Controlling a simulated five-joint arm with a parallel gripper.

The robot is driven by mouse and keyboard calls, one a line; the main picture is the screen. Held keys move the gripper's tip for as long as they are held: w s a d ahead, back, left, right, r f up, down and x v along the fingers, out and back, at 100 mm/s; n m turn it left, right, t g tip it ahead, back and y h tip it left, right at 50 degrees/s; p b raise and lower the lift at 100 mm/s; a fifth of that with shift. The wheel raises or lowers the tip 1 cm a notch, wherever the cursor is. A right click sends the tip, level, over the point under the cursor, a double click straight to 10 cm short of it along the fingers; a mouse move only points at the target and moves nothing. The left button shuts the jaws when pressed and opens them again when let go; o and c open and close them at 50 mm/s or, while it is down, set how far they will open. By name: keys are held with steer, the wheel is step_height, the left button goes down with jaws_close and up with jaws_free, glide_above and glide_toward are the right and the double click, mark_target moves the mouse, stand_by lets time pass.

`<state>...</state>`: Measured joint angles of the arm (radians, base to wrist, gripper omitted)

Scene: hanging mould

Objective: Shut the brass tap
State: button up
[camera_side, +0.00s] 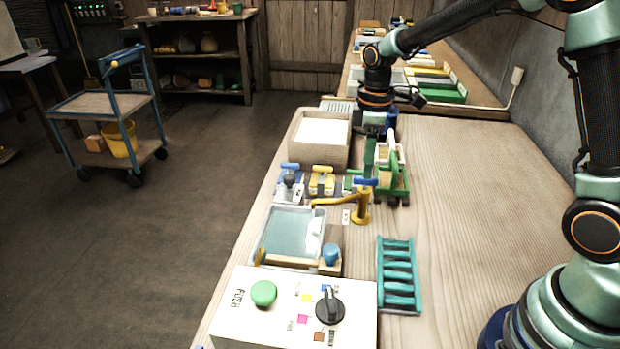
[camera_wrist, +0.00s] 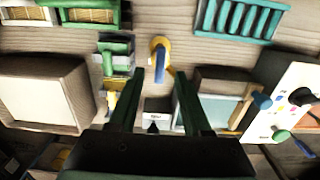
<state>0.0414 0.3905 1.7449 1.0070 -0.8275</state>
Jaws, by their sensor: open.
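The brass tap (camera_side: 362,207) stands upright on the bench, its spout reaching left toward a shallow tray. A blue handle (camera_side: 365,182) sits on its top, roughly in line with the spout. The wrist view shows the tap from above (camera_wrist: 158,44), with the blue handle (camera_wrist: 160,66) pointing down the picture. My gripper (camera_side: 380,152) is open and empty, above and behind the tap in the side view. In the wrist view its two green fingers (camera_wrist: 157,78) lie either side of the handle's line, apart from it.
Small blue (camera_side: 289,184) and yellow (camera_side: 322,181) fittings stand left of the tap. A green wheeled frame (camera_side: 403,180) is close behind it. The tray (camera_side: 262,240), teal rack (camera_side: 398,275), control box (camera_side: 245,300) and pale-topped box (camera_side: 318,155) surround it. Bench at right is clear.

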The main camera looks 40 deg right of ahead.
mark_target(365, 183)
steer(key=shift+f, duration=1.6)
jaws_close()
